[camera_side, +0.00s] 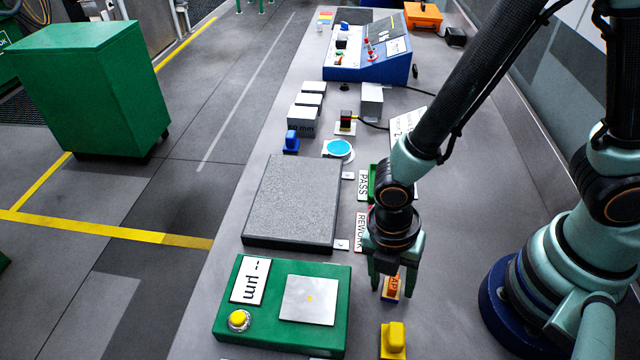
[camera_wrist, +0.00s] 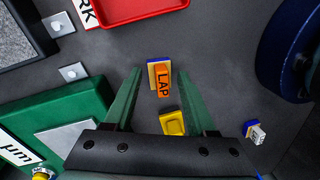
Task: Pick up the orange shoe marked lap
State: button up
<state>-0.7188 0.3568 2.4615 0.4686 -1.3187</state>
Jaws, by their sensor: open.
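The orange shoe marked LAP (camera_wrist: 163,80) stands on the bench on a small blue and cream base. In the wrist view it shows between and a little beyond the fingers of my gripper (camera_wrist: 161,82). In the side view the orange shoe (camera_side: 391,288) is just below my gripper (camera_side: 388,278), partly hidden by the fingers. My gripper is open, with nothing held between its fingers. I cannot tell whether a finger touches the shoe.
A yellow block (camera_side: 393,340) stands close in front of the shoe. A green gauge box (camera_side: 338,325) and a grey granite plate (camera_side: 292,200) lie to the left. The wrist view also shows a red tray (camera_wrist: 135,8) and a small white-topped block (camera_wrist: 256,134).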

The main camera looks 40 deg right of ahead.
grip_shut()
jog(key=shift+r, duration=0.1)
dwell(0.3)
